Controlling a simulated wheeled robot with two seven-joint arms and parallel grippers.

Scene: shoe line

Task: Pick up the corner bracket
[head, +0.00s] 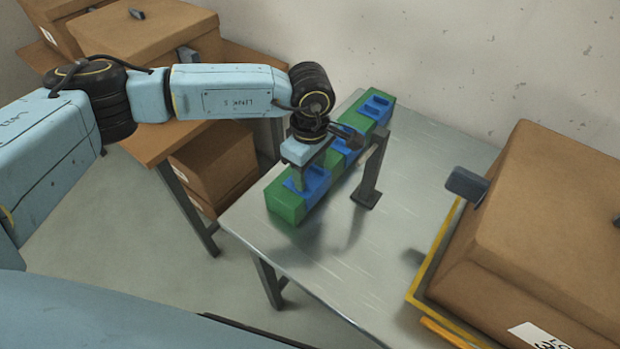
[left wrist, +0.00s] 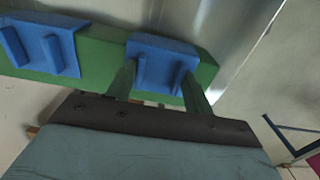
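Several blue bracket-like pieces with upright ribs sit on a long green block (head: 287,208) on the metal table. I take the nearest blue piece (head: 316,181) for the corner bracket; it also shows in the left wrist view (left wrist: 160,65). My left gripper (head: 303,181) points down at this piece from above. In the left wrist view its two fingers (left wrist: 158,92) are spread apart, one toward each side of the ribs. Whether they touch the piece is hard to tell. My right gripper is not in view.
A dark post with a foot (head: 366,197) stands on the metal table (head: 420,165) close to the green block. A large cardboard box (head: 560,220) in a yellow frame is at right. More boxes (head: 145,30) stand on a wooden table at left.

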